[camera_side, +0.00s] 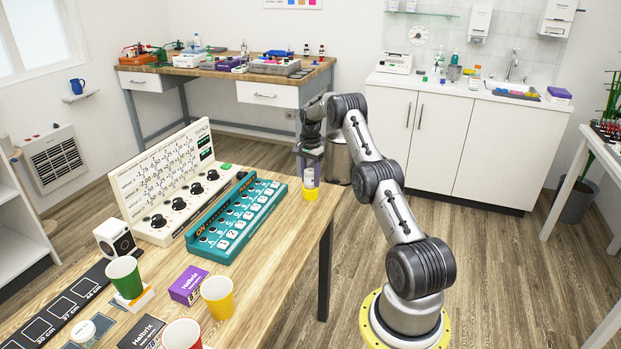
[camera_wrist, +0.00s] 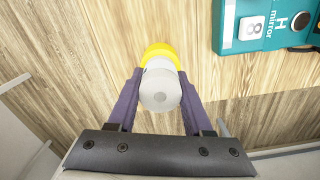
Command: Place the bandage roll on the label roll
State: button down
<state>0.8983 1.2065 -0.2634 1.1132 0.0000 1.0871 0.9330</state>
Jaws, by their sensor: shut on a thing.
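My gripper (camera_side: 309,170) points down over the far right end of the wooden table. Its two purple fingers (camera_wrist: 160,74) are shut on a whitish cylinder, which I take for the bandage roll (camera_wrist: 160,92); it also shows upright below the gripper in the side view (camera_side: 308,179). Directly under it is a yellow round thing, likely the label roll (camera_side: 310,193). In the wrist view the yellow roll (camera_wrist: 158,49) shows beyond the white one, partly hidden by it. I cannot tell whether the two rolls touch.
A teal panel with switches (camera_side: 237,217) lies left of the rolls; its corner (camera_wrist: 262,25) shows at the upper right in the wrist view. A white chart board (camera_side: 165,180) stands behind it. Cups, including a yellow one (camera_side: 218,297), and a purple box (camera_side: 188,285) stand nearer.

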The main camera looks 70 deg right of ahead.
jog(key=shift+f, duration=0.15)
jog(key=shift+c, duration=1.6)
grip_release()
